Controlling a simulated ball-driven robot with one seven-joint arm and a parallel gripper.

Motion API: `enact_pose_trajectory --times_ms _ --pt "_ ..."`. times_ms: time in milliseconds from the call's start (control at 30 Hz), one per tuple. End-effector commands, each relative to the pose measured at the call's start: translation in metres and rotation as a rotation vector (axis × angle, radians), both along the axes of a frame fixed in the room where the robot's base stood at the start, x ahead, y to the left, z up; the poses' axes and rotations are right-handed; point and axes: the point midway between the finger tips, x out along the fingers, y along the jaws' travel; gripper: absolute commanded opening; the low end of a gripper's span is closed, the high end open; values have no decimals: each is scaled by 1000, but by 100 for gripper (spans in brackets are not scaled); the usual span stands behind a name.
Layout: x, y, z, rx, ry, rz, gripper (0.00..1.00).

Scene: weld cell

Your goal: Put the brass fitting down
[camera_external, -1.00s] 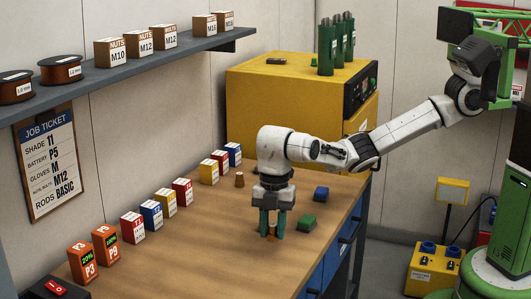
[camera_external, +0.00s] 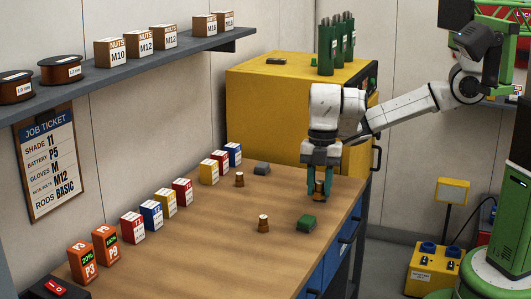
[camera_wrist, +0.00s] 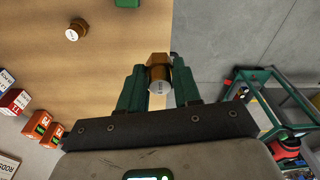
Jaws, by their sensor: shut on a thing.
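My gripper (camera_external: 320,184) is shut on a brass fitting (camera_external: 319,193) near the right-hand edge of the workbench (camera_external: 205,250). In the wrist view the held fitting (camera_wrist: 159,66) sits between the green fingers, its pale marked end facing the camera. I cannot tell whether it touches the bench. A third one (camera_external: 239,180) stands farther back.
A green block (camera_external: 306,222) lies in front of my gripper, a grey block (camera_external: 261,168) behind left. Small boxes (camera_external: 152,215) and orange batteries (camera_external: 105,247) line the wall side. A yellow cabinet (camera_external: 280,105) stands behind the bench. The bench's middle is mostly clear.

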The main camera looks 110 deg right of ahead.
Motion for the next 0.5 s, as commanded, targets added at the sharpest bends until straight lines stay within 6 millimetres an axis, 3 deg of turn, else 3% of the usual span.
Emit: enact_pose_trajectory --times_ms 167,267,500 --pt "-6 -3 3 -1 2 -7 1" --pt "-7 -16 4 -2 4 -47 1" --pt "-22 -85 4 -7 14 -283 1"
